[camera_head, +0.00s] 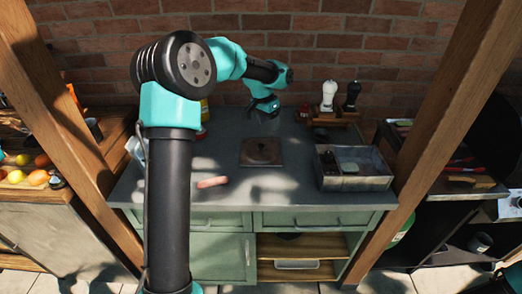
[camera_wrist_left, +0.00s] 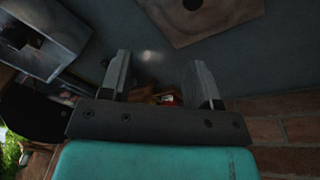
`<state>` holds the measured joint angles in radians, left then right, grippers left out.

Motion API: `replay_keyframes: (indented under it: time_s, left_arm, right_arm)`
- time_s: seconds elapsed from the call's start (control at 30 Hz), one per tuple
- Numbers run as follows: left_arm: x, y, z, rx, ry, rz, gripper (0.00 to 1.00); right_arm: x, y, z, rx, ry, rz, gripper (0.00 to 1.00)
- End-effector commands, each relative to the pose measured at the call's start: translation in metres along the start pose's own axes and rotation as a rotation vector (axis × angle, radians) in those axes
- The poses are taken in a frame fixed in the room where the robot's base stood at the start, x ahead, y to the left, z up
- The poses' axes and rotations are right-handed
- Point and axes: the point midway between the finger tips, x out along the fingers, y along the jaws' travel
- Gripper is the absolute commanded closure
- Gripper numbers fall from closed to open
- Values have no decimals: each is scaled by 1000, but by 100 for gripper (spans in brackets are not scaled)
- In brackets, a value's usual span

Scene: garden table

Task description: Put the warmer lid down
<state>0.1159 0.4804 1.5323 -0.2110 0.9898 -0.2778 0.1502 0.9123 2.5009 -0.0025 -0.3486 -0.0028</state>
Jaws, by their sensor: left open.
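A flat brown square plate (camera_head: 250,160) with a round dark knob-like piece at its middle lies on the grey tabletop; it looks like the warmer lid. Part of it shows at the top of the left wrist view (camera_wrist_left: 225,12), cut off by the frame edge. My left gripper (camera_head: 268,115) is above the table behind the plate, apart from it. In the left wrist view its two fingers (camera_wrist_left: 161,82) are spread with nothing held between them. My right gripper is not in view.
A grey metal box (camera_head: 358,182) with small items stands right of the plate. A white mill (camera_head: 328,95) and a black mill (camera_head: 351,96) stand on a wooden stand behind. A pinkish-brown roller-like piece (camera_head: 212,182) lies front left.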

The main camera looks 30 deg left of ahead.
Motion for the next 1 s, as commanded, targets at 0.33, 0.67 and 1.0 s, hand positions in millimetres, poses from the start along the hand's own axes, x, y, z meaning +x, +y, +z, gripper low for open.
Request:
replay_keyframes:
  time_s: [0.33,0.67,1.0]
  left_arm:
    - [-7,40,-52,-4,494,166,44]
    - [-38,37,-83,-174,879,67,44]
    - [-59,8,-71,-473,1000,-193,44]
  right_arm:
    - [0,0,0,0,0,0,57]
    - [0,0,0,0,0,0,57]
    - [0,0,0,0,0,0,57]
